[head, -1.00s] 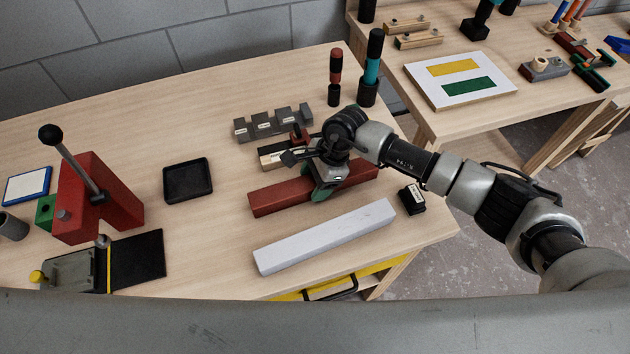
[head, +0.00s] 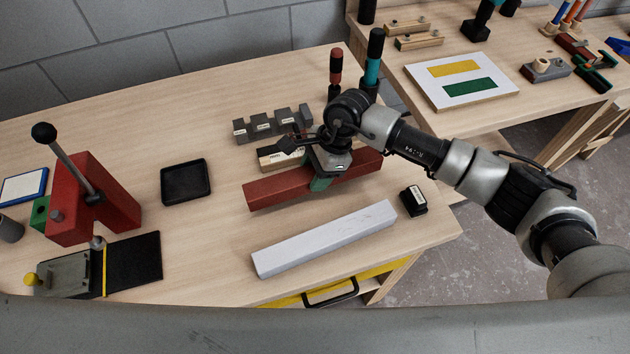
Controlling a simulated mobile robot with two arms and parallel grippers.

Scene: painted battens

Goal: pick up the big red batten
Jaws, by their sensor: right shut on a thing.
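The big red batten (head: 282,190) is a long red bar over the right part of the wooden bench, behind a white batten. My right gripper (head: 321,180) reaches in from the right and is shut on the red batten near its middle. The batten looks raised a little off the bench top. The gripper and wrist hide part of its middle and its back edge. My left gripper is not in view.
The white batten (head: 325,238) lies in front. Grey blocks (head: 262,127) and a pale wooden piece (head: 268,161) sit behind. A small black block (head: 413,201) is to the right. A black tray (head: 186,181) and a red lever press (head: 97,205) stand to the left.

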